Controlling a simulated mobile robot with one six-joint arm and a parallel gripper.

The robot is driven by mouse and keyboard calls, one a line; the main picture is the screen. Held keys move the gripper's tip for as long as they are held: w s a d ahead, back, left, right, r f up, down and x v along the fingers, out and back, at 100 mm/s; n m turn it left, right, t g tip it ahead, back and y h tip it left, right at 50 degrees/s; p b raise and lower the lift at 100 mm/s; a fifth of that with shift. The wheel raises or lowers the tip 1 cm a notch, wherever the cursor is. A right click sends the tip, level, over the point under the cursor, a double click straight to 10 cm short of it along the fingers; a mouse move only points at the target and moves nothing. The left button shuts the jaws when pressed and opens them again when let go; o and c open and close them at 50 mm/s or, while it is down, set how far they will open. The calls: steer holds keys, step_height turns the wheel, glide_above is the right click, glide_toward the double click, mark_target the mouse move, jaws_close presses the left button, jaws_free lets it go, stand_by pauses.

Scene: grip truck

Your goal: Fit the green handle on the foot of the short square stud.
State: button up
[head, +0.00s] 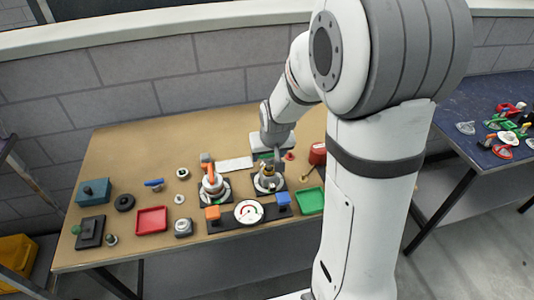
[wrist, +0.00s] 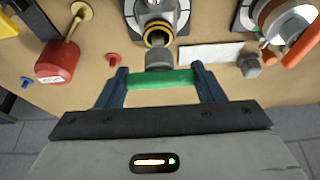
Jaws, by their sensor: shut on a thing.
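My gripper (wrist: 162,82) is shut on the green handle (wrist: 162,79), a straight green bar that lies crosswise between its two dark blue fingers. Just beyond the bar's middle is a short grey stud-like piece (wrist: 158,58), below a black and yellow ring (wrist: 158,38) on a metal valve body (wrist: 153,12). I cannot tell whether the bar touches the grey piece or is only in front of it. In the head view my gripper (head: 275,157) is over the table by the valve on its dark base (head: 268,181); the contact is too small to see.
A second valve with an orange lever (head: 212,184) stands to the left. A red padlock-like object (wrist: 55,62), a white plate (wrist: 210,54) and a grey knob (wrist: 250,66) lie nearby. Red (head: 151,220) and green (head: 310,201) trays sit toward the front edge.

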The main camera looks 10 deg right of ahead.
mark_target(269, 161)
steer(key=shift+f, duration=0.25)
steer(key=shift+f+b, duration=0.35)
steer(key=shift+b, duration=0.25)
steer(key=shift+f+b, duration=0.3)
steer(key=shift+f, duration=0.2)
steer(key=shift+f+b, duration=0.45)
steer(key=shift+b, duration=0.35)
stand_by(0.9)
steer(key=o, duration=1.1)
steer(key=shift+o, duration=0.5)
steer(key=shift+o, duration=0.9)
